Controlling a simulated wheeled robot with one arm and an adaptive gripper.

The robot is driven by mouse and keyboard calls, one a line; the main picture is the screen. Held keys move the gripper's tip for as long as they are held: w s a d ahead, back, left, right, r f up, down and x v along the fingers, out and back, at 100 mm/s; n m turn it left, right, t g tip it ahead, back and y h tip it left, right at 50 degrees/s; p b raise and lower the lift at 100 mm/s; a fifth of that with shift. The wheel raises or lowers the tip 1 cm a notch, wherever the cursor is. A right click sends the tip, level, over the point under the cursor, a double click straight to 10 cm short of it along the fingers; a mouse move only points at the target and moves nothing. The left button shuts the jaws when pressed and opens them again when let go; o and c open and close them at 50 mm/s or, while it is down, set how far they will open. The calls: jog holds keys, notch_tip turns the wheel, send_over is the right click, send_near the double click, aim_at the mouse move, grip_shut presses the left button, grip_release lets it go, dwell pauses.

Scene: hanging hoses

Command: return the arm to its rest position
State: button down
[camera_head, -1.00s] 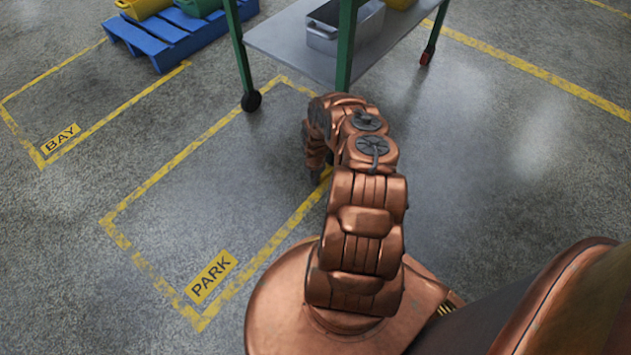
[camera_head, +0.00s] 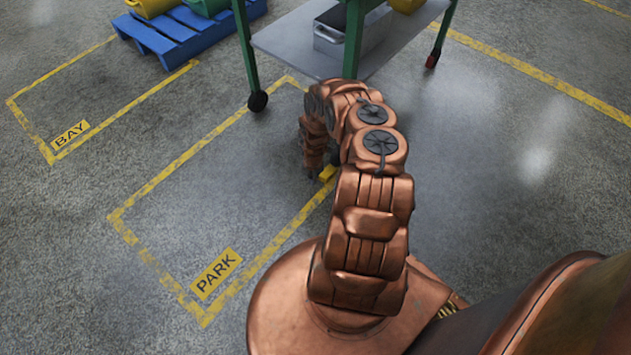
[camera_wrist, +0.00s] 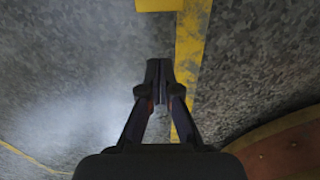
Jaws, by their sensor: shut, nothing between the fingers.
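My copper-coloured arm (camera_head: 370,215) rises from my base and bends over toward the floor in the head view. My gripper (camera_wrist: 159,66) shows in the wrist view as two dark fingers with their tips together and nothing between them. It points down over bare grey floor, just beside a yellow floor line (camera_wrist: 190,50). In the head view the end of the arm hangs above the PARK rectangle's right line, and the fingertips are small and hard to make out.
A cart with green legs (camera_head: 247,50) and a grey lower shelf (camera_head: 285,40) stands just beyond my arm, with a grey bin (camera_head: 328,40) on it. A blue pallet (camera_head: 175,35) is at the upper left. The PARK label (camera_head: 216,274) marks empty floor. The right side is clear.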

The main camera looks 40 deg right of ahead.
jog(key=shift+r+p, duration=0.8)
jog(key=shift+r, duration=1.55)
